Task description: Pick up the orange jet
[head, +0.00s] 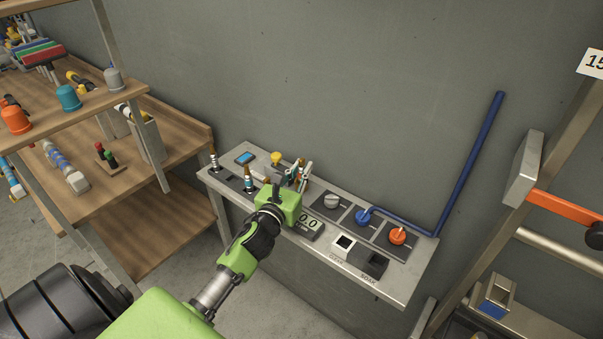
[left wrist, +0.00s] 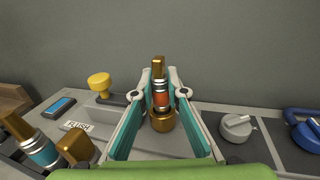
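The orange jet (left wrist: 160,97) is a brass nozzle with an orange band, standing upright in the middle of the left wrist view. My left gripper (left wrist: 159,90) is open, with its teal-padded fingers on either side of the jet. Narrow gaps seem to remain between the pads and the jet. In the head view my left gripper (head: 301,174) is over the metal shelf (head: 398,277), and its fingers mostly hide the jet. My right gripper is not in view.
A teal-banded jet (head: 249,178) stands left of the gripper, beside a yellow knob (head: 276,158). Grey (head: 331,201), blue (head: 362,216) and orange (head: 397,236) knobs lie to the right. The grey wall is close behind. A wooden workbench (head: 130,190) is at left.

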